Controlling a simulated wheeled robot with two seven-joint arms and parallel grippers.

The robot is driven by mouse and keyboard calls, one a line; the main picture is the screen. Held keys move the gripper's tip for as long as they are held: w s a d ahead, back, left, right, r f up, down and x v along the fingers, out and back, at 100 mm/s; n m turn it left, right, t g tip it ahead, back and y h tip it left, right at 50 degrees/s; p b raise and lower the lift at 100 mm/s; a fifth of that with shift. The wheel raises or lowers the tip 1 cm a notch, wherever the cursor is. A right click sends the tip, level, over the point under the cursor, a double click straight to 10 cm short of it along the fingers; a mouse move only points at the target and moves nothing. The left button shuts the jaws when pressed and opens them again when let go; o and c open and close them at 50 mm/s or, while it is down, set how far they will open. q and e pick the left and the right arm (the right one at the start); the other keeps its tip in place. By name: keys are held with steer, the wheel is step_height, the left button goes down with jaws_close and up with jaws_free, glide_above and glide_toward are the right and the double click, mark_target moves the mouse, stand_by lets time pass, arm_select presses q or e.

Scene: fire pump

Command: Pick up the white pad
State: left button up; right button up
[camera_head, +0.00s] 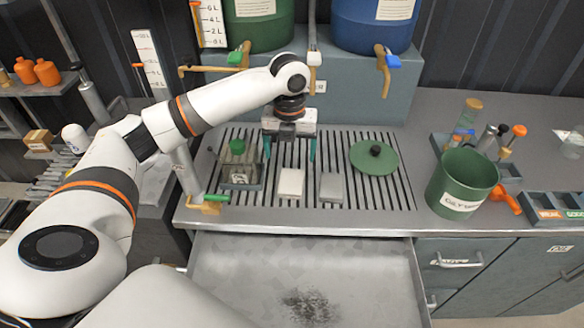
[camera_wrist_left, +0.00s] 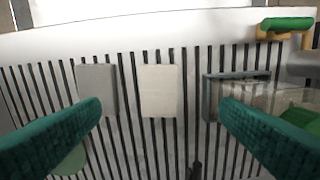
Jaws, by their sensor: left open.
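The white pad (camera_head: 290,183) is a small pale square lying on the slotted grey rack (camera_head: 385,197), near its front edge. In the left wrist view the white pad (camera_wrist_left: 160,92) shows between my two green fingers. A grey pad (camera_head: 332,187) of similar size lies just right of it; in the left wrist view this grey pad (camera_wrist_left: 97,88) is on the left, partly behind a fingertip. My left gripper (camera_head: 290,150) is open and empty, above the rack and behind the white pad in the head view. My right gripper is out of view.
A green-capped glass container (camera_head: 238,165) stands left of the pads and a green lid (camera_head: 374,158) lies to the right. A green pot (camera_head: 462,184) stands further right. An open drawer (camera_head: 240,270) juts out below the counter. Green and blue tanks stand behind.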

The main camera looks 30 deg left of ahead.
arm_select(q)
glide_above(291, 185)
steer(key=f, duration=0.5)
steer(key=shift+s+p, duration=0.35)
steer(key=shift+p, duration=0.05)
steer(key=shift+w+f, duration=0.15)
steer(key=shift+f, duration=0.6)
step_height(291, 185, down, 4)
steer(key=shift+w+f+p, duration=0.1)
steer(key=shift+f+p, duration=0.05)
steer(key=shift+p, duration=0.5)
steer(key=shift+f, duration=0.3)
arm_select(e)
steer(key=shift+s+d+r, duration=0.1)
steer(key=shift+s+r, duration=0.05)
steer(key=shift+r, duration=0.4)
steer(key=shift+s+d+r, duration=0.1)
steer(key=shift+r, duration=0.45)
arm_select(q)
steer(key=shift+c, duration=0.4)
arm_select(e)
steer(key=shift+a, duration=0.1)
arm_select(q)
steer(key=c, duration=1)
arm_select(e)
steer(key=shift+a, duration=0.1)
